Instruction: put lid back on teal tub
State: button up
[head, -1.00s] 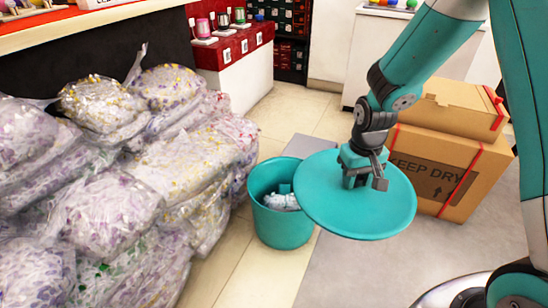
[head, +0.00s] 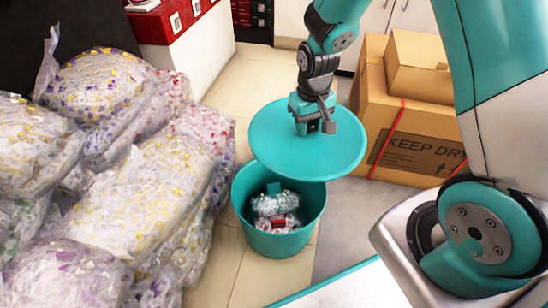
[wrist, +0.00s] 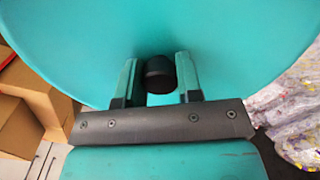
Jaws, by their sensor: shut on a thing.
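The teal lid (head: 280,150) is a flat round disc, held roughly level in the air. My gripper (head: 318,124) is shut on its knob at the top. In the wrist view the black knob (wrist: 159,74) sits between my two fingers, with the lid (wrist: 230,35) filling the view behind it. The teal tub (head: 246,214) stands upright on the floor below and slightly left of the lid. Its top is open, and crumpled white, red and teal items (head: 276,208) lie inside. The lid hides the tub's far right rim; lid and tub appear apart.
Plastic bags of confetti-like bits (head: 130,200) are piled at the left, close to the tub. Cardboard boxes (head: 415,115) with a red strap stand at the right behind the lid. A red-topped counter (head: 185,20) is at the back. Tiled floor (head: 235,270) is clear in front.

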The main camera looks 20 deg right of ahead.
jog(key=a+f+b, duration=0.4)
jog(key=f, duration=0.5)
jog(key=s+a+f+n+b, duration=0.1)
jog(key=a+f+b, duration=0.3)
jog(key=f, duration=0.5)
jog(key=shift+s, duration=0.3)
jog(key=shift+a+p, duration=0.1)
jog(key=shift+p, duration=0.4)
dwell(0.4)
jog(key=shift+f+p, duration=0.15)
jog(key=shift+p, duration=0.3)
dwell(1.3)
jog(key=o, duration=1.5)
jog(key=shift+o, duration=0.2)
